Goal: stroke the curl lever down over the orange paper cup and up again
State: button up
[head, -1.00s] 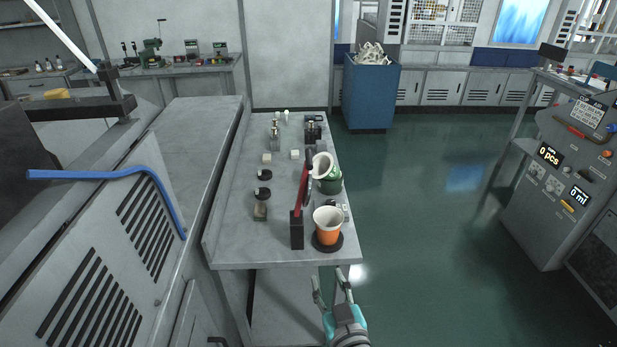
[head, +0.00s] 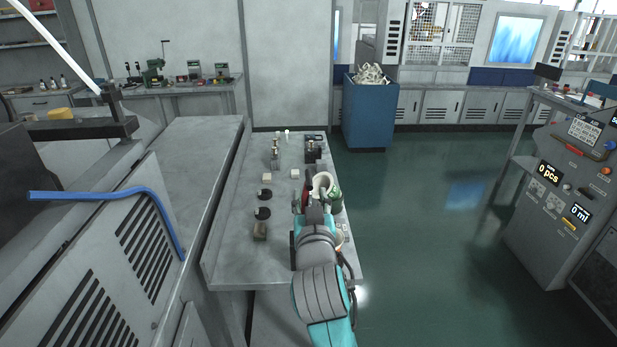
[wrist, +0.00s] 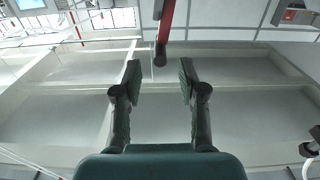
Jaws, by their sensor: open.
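The curl lever (wrist: 166,30) is a red bar in the wrist view. Its dark lower end sits between and just beyond my gripper's spread fingertips (wrist: 158,72). The fingers are open and do not visibly touch it. In the head view my gripper (head: 316,196) is over the bench, and my arm covers most of the lever and its post. The orange paper cup is almost wholly hidden behind my arm, so its state cannot be told.
The grey bench (head: 228,240) carries a pale cup at a green part (head: 335,195), black round pieces (head: 263,213) and small blocks. A blue bin (head: 370,115) stands behind it on the right. Green floor is clear to the right.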

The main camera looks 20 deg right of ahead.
aim_at(308, 174)
jog(key=x, duration=0.8)
jog(key=shift+w+d, duration=0.1)
jog(key=shift+w, duration=0.3)
grip_shut()
